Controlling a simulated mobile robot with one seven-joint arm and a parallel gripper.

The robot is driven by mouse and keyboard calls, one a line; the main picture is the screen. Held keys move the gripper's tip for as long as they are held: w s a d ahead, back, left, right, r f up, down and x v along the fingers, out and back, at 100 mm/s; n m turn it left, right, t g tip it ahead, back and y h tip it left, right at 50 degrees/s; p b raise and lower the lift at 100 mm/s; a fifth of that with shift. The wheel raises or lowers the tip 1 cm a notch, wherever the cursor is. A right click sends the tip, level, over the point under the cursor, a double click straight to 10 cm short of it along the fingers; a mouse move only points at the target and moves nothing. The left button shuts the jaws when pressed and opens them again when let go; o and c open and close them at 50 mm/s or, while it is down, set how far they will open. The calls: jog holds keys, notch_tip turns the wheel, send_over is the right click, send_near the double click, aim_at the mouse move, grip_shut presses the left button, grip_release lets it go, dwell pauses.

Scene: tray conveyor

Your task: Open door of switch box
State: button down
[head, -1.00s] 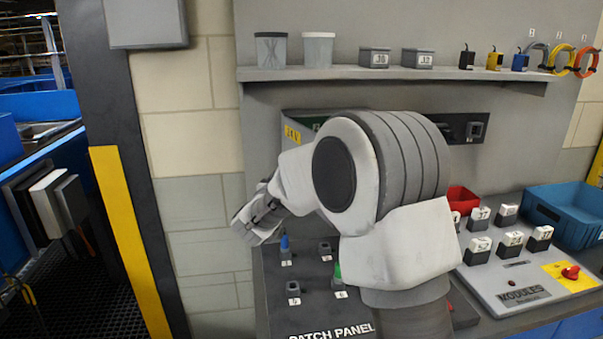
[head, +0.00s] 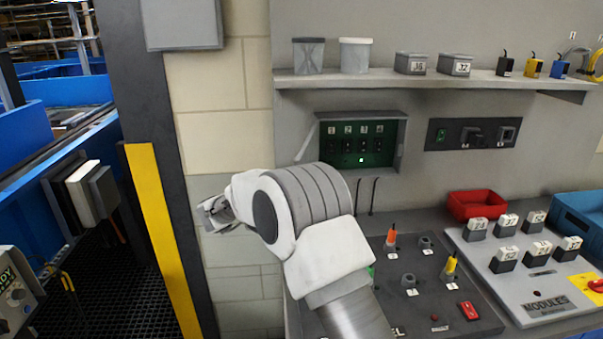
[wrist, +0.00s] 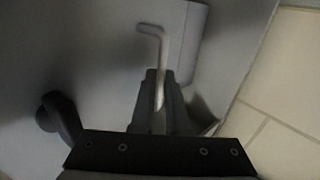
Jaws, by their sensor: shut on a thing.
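The switch box (head: 399,150) is on the grey back wall in the head view. Its front is uncovered and shows a green panel (head: 375,160) with numbered dark switches and one lit green light. A thin grey door (head: 306,143) stands out at its left side, almost edge-on. My gripper (head: 204,207) is at lower left of the box, apart from the door in the picture. In the wrist view my gripper (wrist: 160,95) is shut on a light bent rod (wrist: 152,28), its L-shaped end sticking out past the fingertips. What the rod belongs to is unclear.
A shelf (head: 400,82) with cups and small boxes runs above. Two dark hooks (head: 367,196) are below the box. The patch panel (head: 445,312), a red bin (head: 477,205) and module board (head: 500,285) are at right. A dark post (head: 150,100) stands left.

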jog(key=shift+w+r, duration=0.2)
jog(key=shift+w, duration=0.05)
dwell(0.3)
jog(key=c, duration=0.9)
grip_release()
jog(key=shift+w+f, duration=0.15)
jog(key=shift+f, duration=0.05)
jog(key=shift+a, duration=0.1)
jog(key=shift+s+a, duration=0.1)
jog(key=shift+s, duration=0.1)
jog(key=b+v, duration=0.1)
jog(key=v, duration=1.6)
jog(key=shift+a, duration=0.1)
jog(key=shift+r, duration=0.1)
